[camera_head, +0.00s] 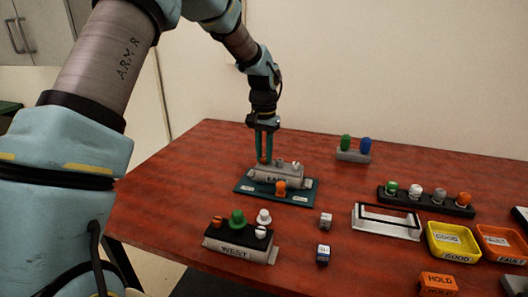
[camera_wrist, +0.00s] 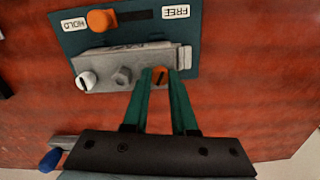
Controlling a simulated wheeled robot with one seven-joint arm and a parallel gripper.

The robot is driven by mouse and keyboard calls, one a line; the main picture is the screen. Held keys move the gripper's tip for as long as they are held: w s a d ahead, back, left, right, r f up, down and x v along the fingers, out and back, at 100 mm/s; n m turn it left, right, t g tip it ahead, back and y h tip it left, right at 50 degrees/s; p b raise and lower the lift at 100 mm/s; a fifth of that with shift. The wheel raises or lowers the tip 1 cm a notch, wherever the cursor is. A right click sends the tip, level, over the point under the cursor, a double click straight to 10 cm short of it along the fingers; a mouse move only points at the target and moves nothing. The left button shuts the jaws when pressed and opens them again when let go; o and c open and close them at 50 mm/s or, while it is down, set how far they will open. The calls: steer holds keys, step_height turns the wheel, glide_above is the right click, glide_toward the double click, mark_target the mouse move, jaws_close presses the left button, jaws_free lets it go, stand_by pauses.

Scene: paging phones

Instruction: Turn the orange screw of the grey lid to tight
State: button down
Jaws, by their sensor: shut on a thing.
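The grey lid (camera_head: 285,175) lies on a dark teal base plate (camera_head: 248,188) in the middle of the table. In the wrist view, the lid (camera_wrist: 110,62) carries a white slotted screw (camera_wrist: 86,81), a grey knob (camera_wrist: 122,76) and the orange screw (camera_wrist: 160,76). My gripper (camera_wrist: 160,74) comes down from above, with its green fingers on both sides of the orange screw, shut on it. An orange knob (camera_wrist: 101,20) on the plate sits at the HOLD end of a dark slot, away from FREE. The fingers partly hide the orange screw.
A WEST unit (camera_head: 240,245) with several knobs stands nearer. A grey frame (camera_head: 386,222), a knob rack (camera_head: 426,201), yellow bin (camera_head: 453,242) and orange bin (camera_head: 502,244) stand further right. A green-and-blue holder (camera_head: 353,153) is behind.

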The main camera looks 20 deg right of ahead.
mark_target(264, 157)
steer(key=m+p, duration=0.1)
steer(key=m, duration=0.5)
steer(key=shift+m+p, duration=0.3)
steer(key=shift+p, duration=0.1)
steer(key=m+p, duration=0.2)
steer(key=m, duration=0.4)
steer(key=shift+m, duration=0.3)
steer(key=c, duration=0.7)
jaws_free()
step_height(264, 157, up, 11)
steer(key=b, duration=0.2)
steer(key=shift+f+b, duration=0.1)
steer(key=shift+b, duration=0.2)
steer(key=shift+a, duration=0.1)
